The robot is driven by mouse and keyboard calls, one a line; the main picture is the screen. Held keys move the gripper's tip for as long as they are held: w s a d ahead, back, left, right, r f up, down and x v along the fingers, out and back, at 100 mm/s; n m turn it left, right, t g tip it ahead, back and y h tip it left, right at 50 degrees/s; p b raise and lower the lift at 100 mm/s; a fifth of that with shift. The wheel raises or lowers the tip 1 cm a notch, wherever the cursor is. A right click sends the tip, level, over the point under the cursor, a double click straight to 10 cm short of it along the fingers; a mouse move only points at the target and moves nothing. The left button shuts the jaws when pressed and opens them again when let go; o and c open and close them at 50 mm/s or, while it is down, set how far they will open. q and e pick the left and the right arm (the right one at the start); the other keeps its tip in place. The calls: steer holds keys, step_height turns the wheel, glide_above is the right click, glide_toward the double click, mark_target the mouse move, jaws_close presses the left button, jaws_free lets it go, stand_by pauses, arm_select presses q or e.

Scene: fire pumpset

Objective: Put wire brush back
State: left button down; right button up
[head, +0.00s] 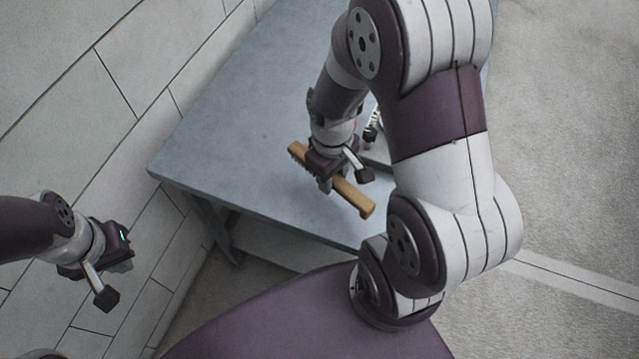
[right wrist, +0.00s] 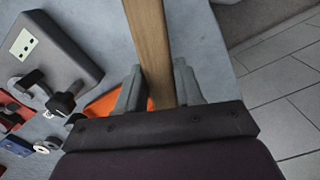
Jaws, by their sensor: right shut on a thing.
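The wire brush (head: 352,195) has a long wooden handle and is held across my right gripper (head: 328,178) over the grey table (head: 240,120), near its front edge. Dark bristles show near the handle's left end in the head view. In the right wrist view the brush's wooden handle (right wrist: 150,45) runs between the two fingers of my right gripper (right wrist: 160,85), which are shut on it. I cannot tell how high the brush is above the table. My left gripper (head: 105,268) is off the table at the left, with no thing seen in it; its jaw gap is unclear.
In the right wrist view a dark grey box (right wrist: 60,50), an orange item (right wrist: 105,103) and several small metal parts lie on the table. My right arm hides much of the table's right side in the head view. The table's left part is clear. A tiled wall (head: 100,100) runs along the left.

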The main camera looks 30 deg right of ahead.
mark_target(320, 193)
steer(key=shift+w+a+f, duration=0.35)
steer(key=shift+w+f, duration=0.1)
steer(key=shift+w, duration=0.2)
steer(key=shift+w+a+f, duration=0.35)
steer(key=shift+w+f, duration=0.05)
steer(key=shift+w, duration=0.2)
step_height(320, 193, down, 4)
steer(key=shift+r, duration=0.1)
steer(key=shift+w+f, duration=0.15)
steer(key=shift+f, duration=0.05)
steer(key=shift+b, duration=0.3)
steer(key=o, duration=1.1)
steer(key=shift+f, duration=0.1)
